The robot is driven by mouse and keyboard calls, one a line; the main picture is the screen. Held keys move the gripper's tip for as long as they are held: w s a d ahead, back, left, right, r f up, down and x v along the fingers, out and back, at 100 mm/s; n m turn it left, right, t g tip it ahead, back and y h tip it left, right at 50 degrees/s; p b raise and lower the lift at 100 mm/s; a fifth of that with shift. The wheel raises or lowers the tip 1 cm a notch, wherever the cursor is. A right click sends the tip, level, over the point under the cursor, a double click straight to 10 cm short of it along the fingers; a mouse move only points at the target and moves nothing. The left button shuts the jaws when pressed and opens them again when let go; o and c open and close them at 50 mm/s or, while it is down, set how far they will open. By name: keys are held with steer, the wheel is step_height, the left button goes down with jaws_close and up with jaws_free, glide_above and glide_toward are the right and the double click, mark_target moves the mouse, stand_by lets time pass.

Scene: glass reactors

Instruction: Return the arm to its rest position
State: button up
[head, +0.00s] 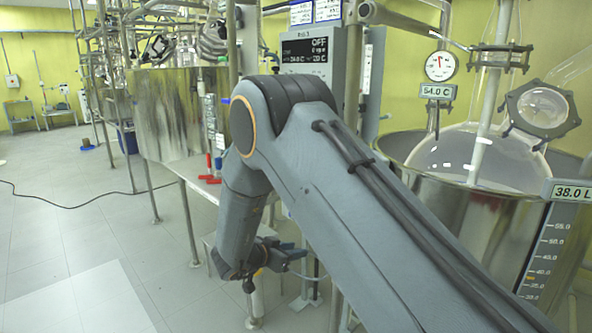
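My arm (325,165) reaches in from the lower right, across the middle of the head view, and bends down at its elbow. My gripper (292,250) hangs low at the end of the forearm, pointing right, in front of the steel framework. Its fingers are small and partly hidden, so I cannot tell whether they are open or shut. I see no object held in it.
A glass reactor (455,153) in a steel vessel (487,228) stands close on the right. A control box (311,52) reading OFF is behind my arm. Another steel vessel (165,112) stands left of it.

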steer(key=s+d+r+n+g+y, duration=0.1)
steer(key=s+d+r+n+y, duration=0.1)
steer(key=d+r+n+y, duration=0.45)
steer(key=s+d+g, duration=0.3)
steer(key=s+d, duration=0.1)
steer(key=s, duration=0.7)
steer(key=s+d+r+n+g+y, duration=0.1)
steer(key=s+d+g, duration=0.2)
steer(key=s, duration=0.8)
steer(key=s+d+g, duration=0.3)
steer(key=s+d, duration=0.3)
steer(key=s, duration=0.5)
steer(key=shift+d+r+n+y, duration=0.35)
steer(key=shift+r, duration=0.05)
steer(key=shift+d, duration=0.15)
